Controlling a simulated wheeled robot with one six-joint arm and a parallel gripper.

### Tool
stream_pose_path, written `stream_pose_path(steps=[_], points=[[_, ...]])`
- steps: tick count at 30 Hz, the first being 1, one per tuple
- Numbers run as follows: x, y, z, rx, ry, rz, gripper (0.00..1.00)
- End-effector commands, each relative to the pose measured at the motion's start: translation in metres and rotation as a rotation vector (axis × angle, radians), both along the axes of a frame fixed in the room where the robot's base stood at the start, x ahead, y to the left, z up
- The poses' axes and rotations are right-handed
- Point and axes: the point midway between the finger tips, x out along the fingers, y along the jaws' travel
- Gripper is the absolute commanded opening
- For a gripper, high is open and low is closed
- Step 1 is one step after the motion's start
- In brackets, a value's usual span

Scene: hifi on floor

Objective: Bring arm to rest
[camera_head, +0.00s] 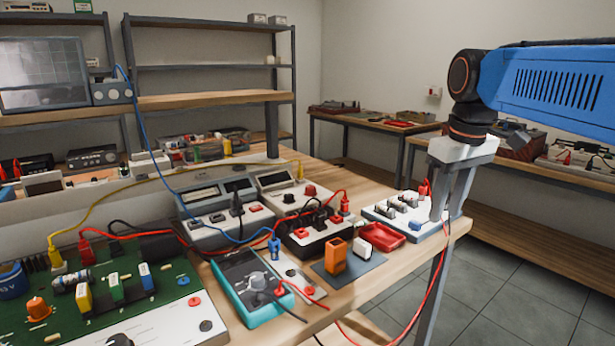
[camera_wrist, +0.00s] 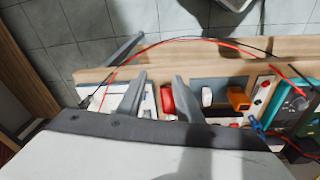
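My gripper (camera_head: 447,214) hangs from my blue arm at the right of the head view, fingers pointing down. It is over the right end of the workbench (camera_head: 345,290), by the white component board (camera_head: 408,226). In the wrist view the two grey fingers (camera_wrist: 161,80) stand apart with nothing held between them. The red tray (camera_head: 382,237) lies just left of the gripper in the head view. In the wrist view the red tray (camera_wrist: 167,98) is between the fingers' lines of sight, below them. Part of the component board is hidden behind the fingers.
An orange holder (camera_head: 335,256) and a white block (camera_head: 362,249) stand on a grey mat. A teal multimeter (camera_head: 250,288) lies nearer. A red cable (camera_head: 436,275) hangs over the bench's right edge near my gripper. Open tiled floor (camera_head: 520,275) lies to the right.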

Motion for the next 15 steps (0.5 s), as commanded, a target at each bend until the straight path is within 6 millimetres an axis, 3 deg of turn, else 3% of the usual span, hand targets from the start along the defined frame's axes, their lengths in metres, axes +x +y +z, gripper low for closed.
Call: stream_pose_path(steps=[3,15], points=[[-0.033,-0.002,-0.028,0.011,-0.040,-0.057,0.33],[-0.131,-0.006,-0.139,0.064,-0.172,-0.253,0.33]])
